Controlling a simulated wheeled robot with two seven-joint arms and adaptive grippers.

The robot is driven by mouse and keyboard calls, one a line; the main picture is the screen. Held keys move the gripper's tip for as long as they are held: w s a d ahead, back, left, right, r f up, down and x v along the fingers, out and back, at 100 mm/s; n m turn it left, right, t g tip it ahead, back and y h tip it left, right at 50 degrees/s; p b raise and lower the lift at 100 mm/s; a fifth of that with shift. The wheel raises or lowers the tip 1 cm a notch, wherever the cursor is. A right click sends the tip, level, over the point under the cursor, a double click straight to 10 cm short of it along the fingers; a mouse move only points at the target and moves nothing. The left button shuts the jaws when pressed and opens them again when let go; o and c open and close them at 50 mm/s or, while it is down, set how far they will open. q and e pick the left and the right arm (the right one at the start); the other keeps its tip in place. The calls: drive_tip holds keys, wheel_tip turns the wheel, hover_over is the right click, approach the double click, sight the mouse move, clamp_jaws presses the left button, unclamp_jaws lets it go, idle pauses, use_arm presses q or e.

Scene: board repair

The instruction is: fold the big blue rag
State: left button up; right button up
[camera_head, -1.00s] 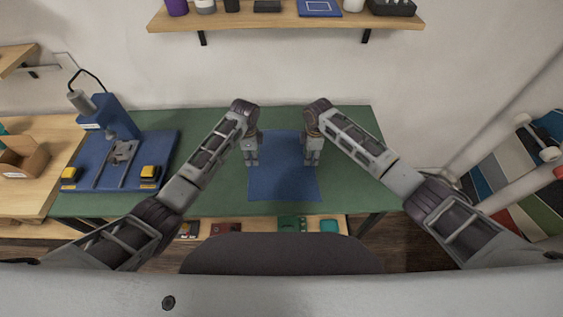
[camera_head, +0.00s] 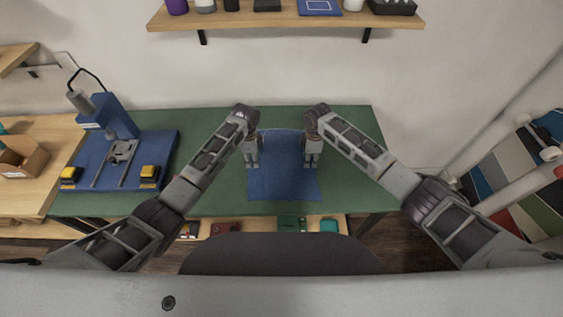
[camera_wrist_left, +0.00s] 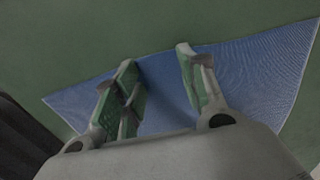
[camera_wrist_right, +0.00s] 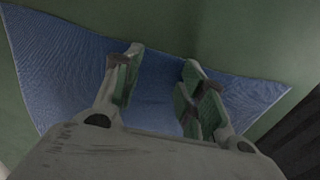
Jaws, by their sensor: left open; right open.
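The big blue rag (camera_head: 283,183) lies on the green table in front of me, spread out as one flat sheet. Its far edge looks curved between my grippers. My left gripper (camera_head: 252,166) is over its left side and my right gripper (camera_head: 311,165) over its right side. In the left wrist view the open left fingers (camera_wrist_left: 158,75) straddle the rag (camera_wrist_left: 260,75) near an edge. In the right wrist view the open right fingers (camera_wrist_right: 163,72) are over the rag (camera_wrist_right: 70,75) near its edge. Whether the fingertips touch the cloth I cannot tell.
The green table (camera_head: 222,200) is bare around the rag. A blue press (camera_head: 112,118) on a blue base stands at the left. A wooden shelf (camera_head: 270,20) with several items hangs on the wall. Small coloured items lie on a lower shelf (camera_head: 258,227).

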use_arm(q)
drive_tip(key=shift+c, duration=0.2)
use_arm(e)
drive_tip(key=shift+c, duration=0.2)
use_arm(q)
drive_tip(key=shift+s+f, duration=0.1)
drive_tip(key=shift+f, duration=0.05)
clamp_jaws()
use_arm(e)
drive_tip(key=shift+s+f, duration=0.1)
drive_tip(key=shift+f, duration=0.05)
clamp_jaws()
use_arm(q)
drive_tip(key=shift+r+p, duration=0.25)
drive_tip(key=shift+p, duration=0.05)
use_arm(e)
drive_tip(key=shift+r, duration=0.25)
